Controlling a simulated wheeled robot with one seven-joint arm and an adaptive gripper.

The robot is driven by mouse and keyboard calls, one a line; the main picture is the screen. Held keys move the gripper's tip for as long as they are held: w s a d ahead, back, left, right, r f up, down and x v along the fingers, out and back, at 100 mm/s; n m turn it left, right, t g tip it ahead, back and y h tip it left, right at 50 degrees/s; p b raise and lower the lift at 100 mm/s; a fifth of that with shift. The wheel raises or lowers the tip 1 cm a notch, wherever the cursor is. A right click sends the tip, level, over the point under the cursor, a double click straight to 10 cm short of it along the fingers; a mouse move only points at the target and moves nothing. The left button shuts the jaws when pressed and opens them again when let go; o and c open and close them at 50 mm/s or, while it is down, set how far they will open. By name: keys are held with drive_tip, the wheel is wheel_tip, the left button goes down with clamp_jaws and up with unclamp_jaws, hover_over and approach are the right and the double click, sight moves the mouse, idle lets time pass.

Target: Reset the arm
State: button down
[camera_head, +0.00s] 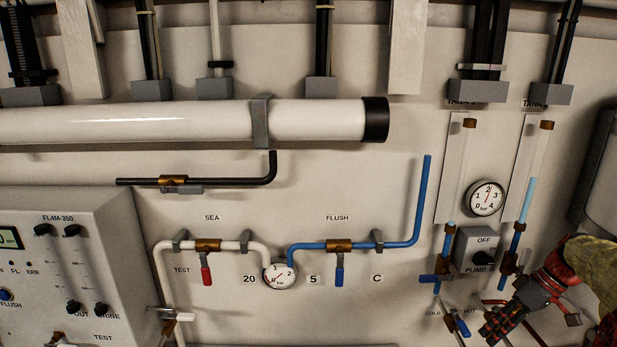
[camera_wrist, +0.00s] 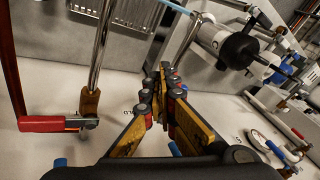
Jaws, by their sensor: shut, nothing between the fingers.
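My gripper (camera_head: 490,332) is at the lower right of the head view, in front of the wall panel below the pump switch. Its red wrist and my arm's yellow-green cover come in from the right edge. In the wrist view my gripper (camera_wrist: 165,80) has its yellow fingers converging to meet at the tips. The fingers are shut with nothing between them. Part of the pipework behind my gripper is hidden by it.
The pump switch box (camera_head: 476,249) and a round gauge (camera_head: 485,197) are just above my gripper. A red-handled valve (camera_wrist: 52,124) is left of the fingers in the wrist view. A blue-handled flush valve (camera_head: 339,270) and a grey control box (camera_head: 75,265) are further left.

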drive_tip(key=s+a+r+m+t+h, duration=0.2)
drive_tip(key=s+a+r, duration=0.1)
drive_tip(key=s+a, duration=0.9)
drive_tip(key=s+a+r+m+t+h, duration=0.2)
drive_tip(key=s+a+r+m+h, duration=0.1)
drive_tip(key=s+a, duration=0.9)
drive_tip(key=shift+a+r+t, duration=0.15)
drive_tip(key=shift+a+t, duration=0.15)
drive_tip(key=shift+a, duration=0.5)
